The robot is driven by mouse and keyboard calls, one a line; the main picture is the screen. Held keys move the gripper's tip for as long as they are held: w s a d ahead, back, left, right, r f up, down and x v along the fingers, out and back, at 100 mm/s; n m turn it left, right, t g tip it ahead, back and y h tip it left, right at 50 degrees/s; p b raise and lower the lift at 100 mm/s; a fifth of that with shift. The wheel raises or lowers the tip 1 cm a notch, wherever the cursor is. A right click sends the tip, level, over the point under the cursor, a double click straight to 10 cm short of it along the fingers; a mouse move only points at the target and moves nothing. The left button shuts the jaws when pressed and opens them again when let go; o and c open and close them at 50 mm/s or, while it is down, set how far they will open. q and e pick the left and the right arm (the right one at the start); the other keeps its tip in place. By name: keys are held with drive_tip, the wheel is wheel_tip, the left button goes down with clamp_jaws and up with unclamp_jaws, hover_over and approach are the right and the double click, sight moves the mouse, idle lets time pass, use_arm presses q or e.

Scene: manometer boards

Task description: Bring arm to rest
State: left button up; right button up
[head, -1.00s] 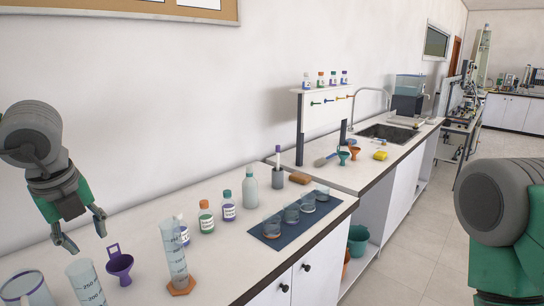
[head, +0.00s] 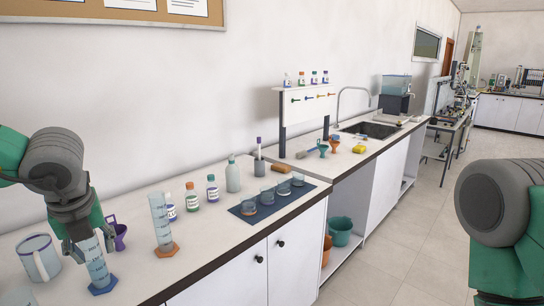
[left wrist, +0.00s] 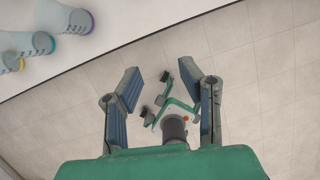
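My left gripper (head: 76,252) hangs at the lower left in the head view, overlapping the blue-based measuring cylinder (head: 101,272). In the left wrist view, my left gripper (left wrist: 165,78) has its two fingers wide apart with nothing between the pads. Below it there is pale tiled floor, with the counter edge off to the upper left, so it appears clear of the counter. My right forearm (head: 497,215) shows at the right of the head view, its gripper out of frame. A small green and grey part with dark pads shows between the left fingers; I cannot tell whether it is my right gripper.
A jug (head: 38,262), purple funnel (head: 118,236), orange-based cylinder (head: 161,226), bottles and a blue mat (head: 240,212) with beakers stand on the counter (head: 200,238). Buckets (head: 340,231) sit on the low shelf. The floor (head: 400,240) is clear between my arms.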

use_arm(q)
drive_tip(key=s+d+f+m+t+y+b, duration=0.1)
drive_tip(key=s+d+f+m+b, duration=0.15)
drive_tip(key=f+m, duration=0.95)
drive_tip(key=s+d+f+m+t+b, duration=0.15)
drive_tip(key=f+m+b, duration=0.25)
drive_tip(key=f+m, duration=0.75)
drive_tip(key=s+d+f+m+g+h+b, duration=0.3)
drive_tip(key=s+f+m+g+b, duration=0.2)
drive_tip(key=s+f+m, duration=1.5)
drive_tip(key=shift+s+f+m, duration=0.15)
drive_tip(key=shift+s+m, duration=0.5)
drive_tip(key=shift+s, duration=0.45)
